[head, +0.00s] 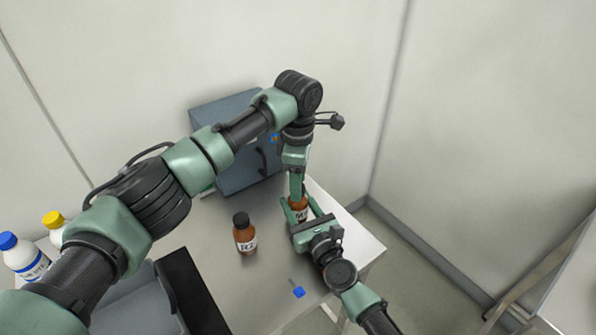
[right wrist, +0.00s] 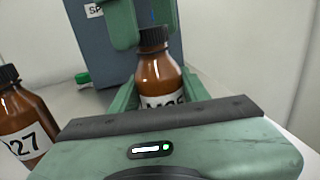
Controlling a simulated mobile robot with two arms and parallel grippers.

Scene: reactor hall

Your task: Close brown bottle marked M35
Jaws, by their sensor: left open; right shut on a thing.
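The brown bottle marked M35 (right wrist: 160,76) stands upright between the fingers of my right gripper (head: 302,213), which is shut on its body. Its label is partly hidden behind the gripper in the right wrist view. A black cap (right wrist: 152,38) sits on its neck; how tightly cannot be told. In the head view the bottle (head: 299,209) is mostly covered by both grippers. My left gripper (head: 296,192) points down over the bottle and is open. In the right wrist view its green fingers (right wrist: 140,22) show above and beside the cap.
A second brown bottle (head: 245,234) with a black cap stands left of my right gripper. A blue-grey cabinet (head: 231,117) is behind. A small blue item (head: 298,291) lies near the front edge. White bottles with blue (head: 8,241) and yellow (head: 53,219) caps stand far left.

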